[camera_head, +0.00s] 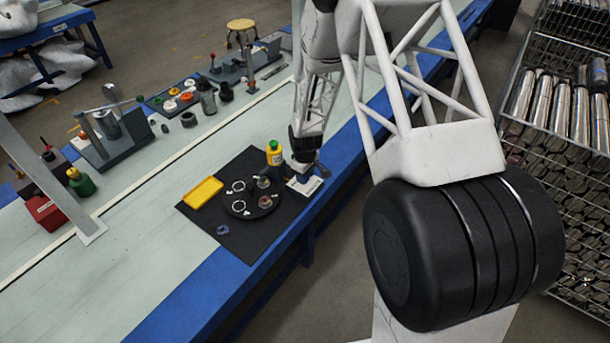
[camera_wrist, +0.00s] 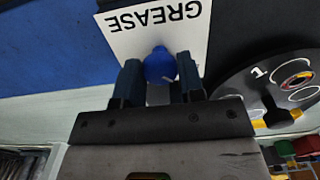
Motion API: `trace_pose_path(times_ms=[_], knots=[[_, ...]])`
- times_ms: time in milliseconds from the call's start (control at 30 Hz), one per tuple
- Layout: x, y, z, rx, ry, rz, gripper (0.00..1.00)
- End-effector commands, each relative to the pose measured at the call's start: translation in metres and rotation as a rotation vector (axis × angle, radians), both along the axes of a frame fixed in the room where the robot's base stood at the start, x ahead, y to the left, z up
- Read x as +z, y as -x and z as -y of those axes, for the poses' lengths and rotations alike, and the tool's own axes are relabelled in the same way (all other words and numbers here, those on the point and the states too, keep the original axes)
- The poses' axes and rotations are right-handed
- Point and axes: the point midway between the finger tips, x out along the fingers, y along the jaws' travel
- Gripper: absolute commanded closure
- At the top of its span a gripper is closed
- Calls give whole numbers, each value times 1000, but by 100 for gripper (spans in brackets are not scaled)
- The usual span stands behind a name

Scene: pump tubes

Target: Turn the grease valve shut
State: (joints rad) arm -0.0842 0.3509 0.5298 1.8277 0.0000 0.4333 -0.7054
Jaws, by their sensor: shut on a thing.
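The grease valve shows in the wrist view as a rounded blue knob (camera_wrist: 160,66) in front of a white plate (camera_wrist: 125,38) lettered GREASE, which reads upside down there. My gripper (camera_wrist: 158,80) has one finger on each side of the knob and is shut on it. Which way the valve is turned I cannot tell. In the head view my gripper (camera_head: 303,170) reaches down over the white plate (camera_head: 306,187) at the right edge of a black mat; the knob is hidden there.
The black mat (camera_head: 232,240) carries a round black plate (camera_head: 238,208) with rings, a yellow tray (camera_head: 203,192) and a yellow bottle (camera_head: 274,155) close beside my gripper. A grey fixture (camera_head: 110,140) and small parts stand farther back. The bench's front left is clear.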

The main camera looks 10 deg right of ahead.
Motion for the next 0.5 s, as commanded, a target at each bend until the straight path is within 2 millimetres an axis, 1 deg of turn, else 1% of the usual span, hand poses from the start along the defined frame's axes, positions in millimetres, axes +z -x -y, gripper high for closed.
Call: trace_pose_path(times_ms=[433,467,500], knots=[[0,0,0,12,0,0,88],[0,0,0,12,0,0,60],[0,0,0,11,0,0,53]])
